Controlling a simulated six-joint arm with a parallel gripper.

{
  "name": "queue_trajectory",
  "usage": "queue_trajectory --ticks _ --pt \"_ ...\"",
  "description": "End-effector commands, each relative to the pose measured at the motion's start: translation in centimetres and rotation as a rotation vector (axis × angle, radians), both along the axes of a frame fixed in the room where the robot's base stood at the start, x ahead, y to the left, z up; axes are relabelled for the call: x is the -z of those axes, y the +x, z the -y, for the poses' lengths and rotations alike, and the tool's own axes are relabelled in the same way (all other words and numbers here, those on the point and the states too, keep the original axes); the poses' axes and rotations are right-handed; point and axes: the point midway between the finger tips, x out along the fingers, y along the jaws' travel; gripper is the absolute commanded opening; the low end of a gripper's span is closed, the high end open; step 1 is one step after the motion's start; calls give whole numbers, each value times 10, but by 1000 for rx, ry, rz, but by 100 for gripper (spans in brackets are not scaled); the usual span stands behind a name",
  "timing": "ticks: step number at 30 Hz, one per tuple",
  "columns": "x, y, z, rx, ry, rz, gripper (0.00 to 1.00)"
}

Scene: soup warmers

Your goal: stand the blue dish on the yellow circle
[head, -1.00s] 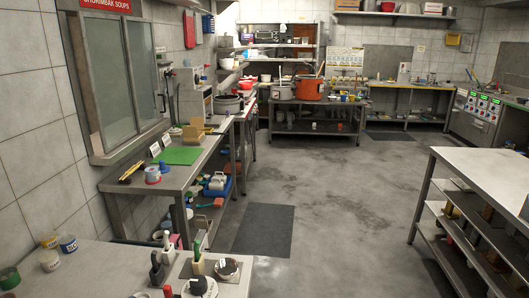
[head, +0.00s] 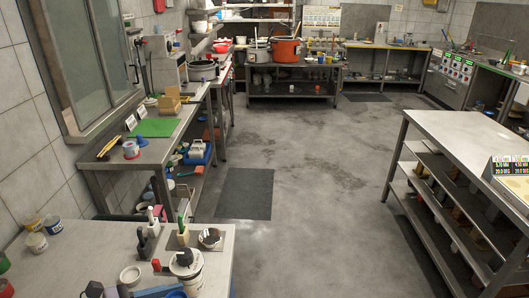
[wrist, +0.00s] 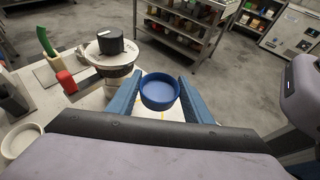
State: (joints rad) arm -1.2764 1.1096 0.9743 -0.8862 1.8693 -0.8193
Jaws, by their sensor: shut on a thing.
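The blue dish (wrist: 160,92) is a small round open dish, held upright between the two blue fingers of my gripper (wrist: 160,99) in the wrist view. My gripper is shut on it. A pale surface shows below and behind the dish. Thin yellow marks show there between the fingers, but the dish and fingers hide most of that spot, so I cannot tell whether they belong to the yellow circle. In the head view a blue part (head: 158,291) of my gripper shows at the bottom edge. I cannot tell how high the dish is above the surface.
A round white-topped pot (wrist: 112,46) with a black knob stands close to the left finger. Left of it are a red-topped item (wrist: 66,81), a green-handled tool (wrist: 45,40) and a white bowl (wrist: 20,140). A metal shelf table (head: 465,140) stands across the floor at right.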

Motion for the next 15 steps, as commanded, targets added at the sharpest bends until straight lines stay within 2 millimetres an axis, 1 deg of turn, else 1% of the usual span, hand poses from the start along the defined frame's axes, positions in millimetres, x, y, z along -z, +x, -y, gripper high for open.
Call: queue_trajectory --ticks 5,8,11,15 --pt "10 8 19 16 -1 0 24" --pt "19 15 35 20 -3 0 24" --pt "28 22 53 23 -3 0 24" --pt "42 33 82 21 -2 -1 24"
